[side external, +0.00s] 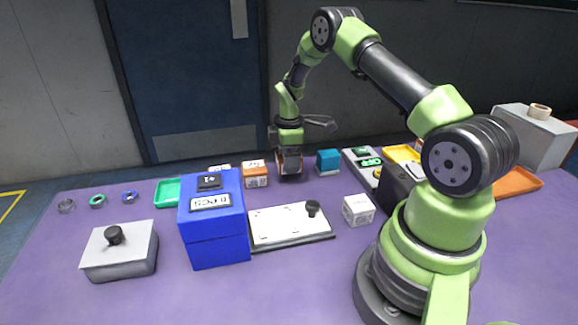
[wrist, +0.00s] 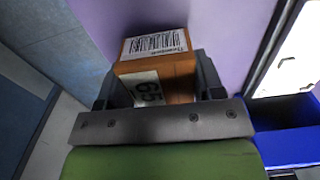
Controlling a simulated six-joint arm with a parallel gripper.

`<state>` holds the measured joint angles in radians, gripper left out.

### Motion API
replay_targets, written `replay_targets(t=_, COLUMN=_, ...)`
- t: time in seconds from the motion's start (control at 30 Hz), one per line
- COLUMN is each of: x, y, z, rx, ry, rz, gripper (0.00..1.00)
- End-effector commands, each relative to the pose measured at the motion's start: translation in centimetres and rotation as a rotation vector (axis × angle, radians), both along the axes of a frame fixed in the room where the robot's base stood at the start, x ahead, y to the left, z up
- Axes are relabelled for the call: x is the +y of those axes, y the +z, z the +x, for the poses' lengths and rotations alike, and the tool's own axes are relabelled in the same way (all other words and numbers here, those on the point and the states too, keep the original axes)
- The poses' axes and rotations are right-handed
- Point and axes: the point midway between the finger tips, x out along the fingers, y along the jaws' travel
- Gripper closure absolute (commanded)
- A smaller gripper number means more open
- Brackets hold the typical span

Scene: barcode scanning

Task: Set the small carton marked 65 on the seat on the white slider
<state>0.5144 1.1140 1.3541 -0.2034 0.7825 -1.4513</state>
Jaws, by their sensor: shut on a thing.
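My gripper (side external: 290,165) is at the far middle of the table, shut on a small orange-brown carton marked 65 (wrist: 165,82). In the wrist view, the carton sits between the two fingers (wrist: 157,88), with the 65 label and a barcode label showing. In the side view the carton (side external: 290,163) is mostly covered by the gripper, and I cannot tell whether it touches the table. The white slider (side external: 275,227), a flat plate with a black knob, lies nearer the camera. Its edge probably also shows in the wrist view (wrist: 290,60). I cannot make out the seat clearly.
An orange carton (side external: 255,180) stands just left of my gripper, a teal one (side external: 328,160) right. A tall blue box (side external: 215,235) borders the slider's left; a white carton (side external: 358,209) stands right. A grey lidded box (side external: 120,258) and switch panel (side external: 364,163) stand farther out.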

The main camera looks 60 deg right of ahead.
Motion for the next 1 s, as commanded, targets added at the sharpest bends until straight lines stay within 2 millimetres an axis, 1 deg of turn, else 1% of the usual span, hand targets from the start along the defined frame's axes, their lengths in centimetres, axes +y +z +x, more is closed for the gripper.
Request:
replay_targets(t=0.03, x=-0.1, y=1.3, z=0.1, rx=-0.006, ry=0.0, rz=-0.003, gripper=0.66)
replay_targets(t=0.2, x=0.0, y=4.8, z=0.1, rx=-0.005, ry=0.0, rz=-0.002, gripper=0.66)
replay_targets(t=0.3, x=0.1, y=6.2, z=0.1, rx=-0.003, ry=0.002, rz=-0.002, gripper=0.66)
replay_targets(t=0.37, x=0.6, y=6.9, z=0.1, rx=-0.001, ry=0.005, rz=-0.001, gripper=0.66)
replay_targets(t=0.47, x=2.7, y=7.7, z=-0.1, rx=0.001, ry=0.016, rz=-0.001, gripper=0.66)
replay_targets(t=0.57, x=6.1, y=8.4, z=-0.7, rx=0.003, ry=0.028, rz=0.0, gripper=0.66)
replay_targets(t=0.6, x=7.6, y=8.6, z=-1.1, rx=0.004, ry=0.034, rz=-0.001, gripper=0.66)
replay_targets(t=0.7, x=11.0, y=9.1, z=-2.5, rx=0.001, ry=0.043, rz=-0.001, gripper=0.66)
replay_targets(t=0.8, x=13.7, y=9.5, z=-4.1, rx=0.001, ry=0.049, rz=-0.001, gripper=0.66)
replay_targets(t=0.9, x=15.7, y=9.7, z=-5.6, rx=-0.001, ry=0.052, rz=-0.001, gripper=0.66)
replay_targets(t=1.0, x=16.8, y=9.8, z=-6.7, rx=0.0, ry=0.053, rz=-0.001, gripper=0.66)
